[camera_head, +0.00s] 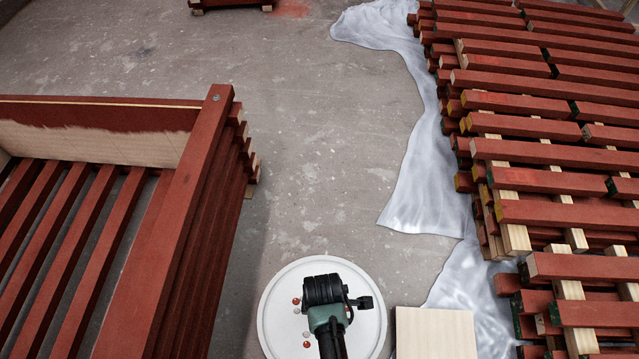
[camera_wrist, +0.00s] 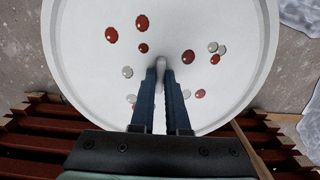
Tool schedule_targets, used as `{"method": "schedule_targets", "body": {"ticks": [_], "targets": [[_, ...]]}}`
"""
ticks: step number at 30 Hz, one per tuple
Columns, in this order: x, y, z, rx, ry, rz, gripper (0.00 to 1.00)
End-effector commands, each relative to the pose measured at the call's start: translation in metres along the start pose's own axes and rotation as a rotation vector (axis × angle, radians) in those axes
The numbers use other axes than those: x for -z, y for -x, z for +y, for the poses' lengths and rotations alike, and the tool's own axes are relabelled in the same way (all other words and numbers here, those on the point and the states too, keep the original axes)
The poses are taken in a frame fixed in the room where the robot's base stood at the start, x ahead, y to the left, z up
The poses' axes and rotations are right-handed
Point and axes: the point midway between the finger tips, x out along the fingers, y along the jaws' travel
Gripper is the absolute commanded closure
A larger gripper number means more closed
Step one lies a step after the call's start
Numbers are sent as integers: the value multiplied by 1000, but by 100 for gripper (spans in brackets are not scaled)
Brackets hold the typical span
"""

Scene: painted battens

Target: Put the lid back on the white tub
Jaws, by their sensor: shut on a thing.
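The round white lid (camera_head: 276,318) with a raised rim is at the bottom centre of the head view, below my wrist. It also fills most of the wrist view (camera_wrist: 95,75), with red and pale paint drops on it. My gripper (camera_wrist: 160,80) is over the lid's middle, its two dark fingers shut on the small pale knob (camera_wrist: 160,64) of the lid. In the head view my wrist hides the fingers and the lid's centre. I cannot make out the white tub apart from the lid, nor tell whether it is beneath.
A red-painted slatted frame stack (camera_head: 190,215) stands on the left. Stacked red battens (camera_head: 560,130) fill the right, beside a crumpled plastic sheet (camera_head: 415,180). A pale wooden board (camera_head: 436,335) lies just right of the lid. The concrete floor (camera_head: 310,140) is clear beyond it.

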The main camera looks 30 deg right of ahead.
Motion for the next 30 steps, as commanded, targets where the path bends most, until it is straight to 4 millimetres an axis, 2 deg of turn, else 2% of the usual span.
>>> {"method": "schedule_targets", "body": {"ticks": [19,30], "targets": [[0,-53,0,0,-2,0,100],[0,-60,1,-1,-2,0,100]]}}
